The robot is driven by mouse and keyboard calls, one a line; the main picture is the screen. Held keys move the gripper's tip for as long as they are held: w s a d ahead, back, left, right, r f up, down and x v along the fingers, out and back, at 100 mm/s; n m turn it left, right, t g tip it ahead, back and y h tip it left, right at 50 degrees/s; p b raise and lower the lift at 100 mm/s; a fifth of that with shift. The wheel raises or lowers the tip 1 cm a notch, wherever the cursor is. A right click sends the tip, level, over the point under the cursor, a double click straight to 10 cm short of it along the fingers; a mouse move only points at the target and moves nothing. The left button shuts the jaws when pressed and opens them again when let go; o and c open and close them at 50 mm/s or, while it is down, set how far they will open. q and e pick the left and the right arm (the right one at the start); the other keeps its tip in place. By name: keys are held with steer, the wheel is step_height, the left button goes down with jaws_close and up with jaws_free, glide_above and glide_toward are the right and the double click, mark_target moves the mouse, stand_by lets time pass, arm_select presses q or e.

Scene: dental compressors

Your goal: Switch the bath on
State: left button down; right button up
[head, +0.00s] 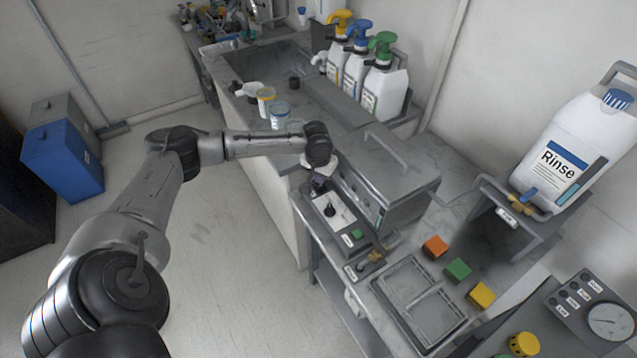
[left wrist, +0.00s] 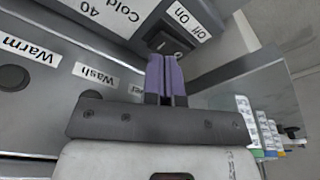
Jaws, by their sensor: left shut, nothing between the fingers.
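The metal bath (head: 400,165) with a handled lid stands on the bench in the middle of the head view. A control panel (head: 345,222) with a dark knob and a green button lies along its front. My left gripper (head: 321,186) is over the far end of this panel, pointing down. In the left wrist view its purple fingers (left wrist: 166,77) are shut and empty. Their tips are close to a small dark switch (left wrist: 163,43) beside an "Off On" label (left wrist: 188,20). I cannot tell if they touch it, or its position.
Pump bottles (head: 383,90) stand behind the bath. A Rinse container (head: 570,155), coloured blocks (head: 457,270) and a grey tray (head: 418,300) are to the right.

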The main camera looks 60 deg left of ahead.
arm_select(q)
steer(key=shift+f, duration=1.25)
stand_by(0.9)
steer(key=shift+r, duration=0.15)
step_height(320, 180, up, 7)
steer(key=p, duration=0.9)
steer(key=shift+p, duration=0.3)
stand_by(0.6)
